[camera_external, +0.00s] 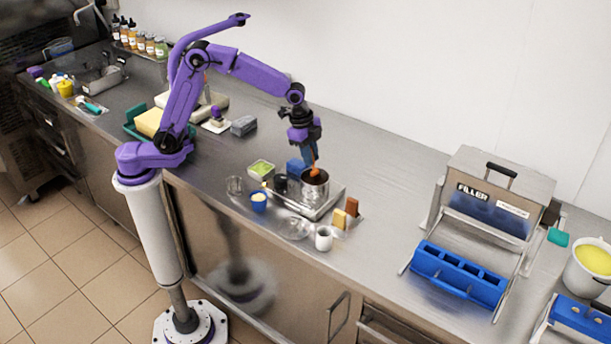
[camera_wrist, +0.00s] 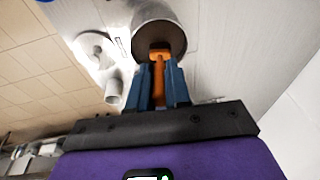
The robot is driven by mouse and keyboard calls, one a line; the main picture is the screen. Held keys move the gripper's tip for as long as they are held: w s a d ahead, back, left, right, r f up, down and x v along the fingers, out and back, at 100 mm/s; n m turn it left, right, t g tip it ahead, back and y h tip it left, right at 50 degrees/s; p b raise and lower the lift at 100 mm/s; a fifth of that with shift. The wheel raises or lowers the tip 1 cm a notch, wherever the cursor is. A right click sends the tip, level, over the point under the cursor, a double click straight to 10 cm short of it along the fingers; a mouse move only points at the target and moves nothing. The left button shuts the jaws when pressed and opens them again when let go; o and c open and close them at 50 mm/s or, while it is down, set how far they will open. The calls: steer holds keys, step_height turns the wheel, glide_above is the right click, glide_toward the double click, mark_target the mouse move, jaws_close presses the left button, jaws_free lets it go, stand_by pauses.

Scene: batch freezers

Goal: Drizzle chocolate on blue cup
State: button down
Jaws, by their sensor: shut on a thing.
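The blue cup (camera_external: 258,205) stands near the counter's front edge, with pale yellow contents. A metal pot (camera_external: 314,191) with dark brown contents, which look like chocolate, sits to its right on a metal tray or base (camera_external: 325,207). My gripper (camera_external: 310,160) is above the pot, shut on an orange-handled utensil (camera_external: 314,172). In the wrist view the orange handle (camera_wrist: 159,72) sits between my blue fingertips (camera_wrist: 158,85), in front of the pot's opening (camera_wrist: 150,38). The utensil's lower end is hidden in the pot.
A green-filled container (camera_external: 262,170) and a clear glass (camera_external: 234,185) stand near the blue cup. A white mug (camera_external: 324,239), a clear dish (camera_external: 295,228) and yellow and brown blocks (camera_external: 345,213) lie around the pot. The counter to the right is clear up to the filler machine (camera_external: 490,205).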

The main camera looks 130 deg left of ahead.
steer(key=shift+w+a+v, duration=0.1)
steer(key=shift+w+v, duration=0.1)
steer(key=shift+v, duration=0.85)
steer(key=shift+w+a+v, duration=0.1)
steer(key=shift+w+v, duration=0.05)
steer(key=shift+v, duration=0.9)
steer(key=shift+w+a+v, duration=0.15)
steer(key=shift+w+v, duration=0.05)
steer(key=shift+v, duration=0.9)
steer(key=s+d+g+h, duration=0.1)
steer(key=s+d+g, duration=0.1)
steer(key=s+d, duration=0.9)
step_height(320, 180, down, 7)
steer(key=d, duration=0.1)
steer(key=shift+w+d, duration=0.15)
steer(key=shift+w, duration=0.25)
steer(key=shift+w, duration=0.4)
steer(key=shift+s, duration=0.8)
steer(key=shift+r, duration=0.1)
step_height(320, 180, up, 7)
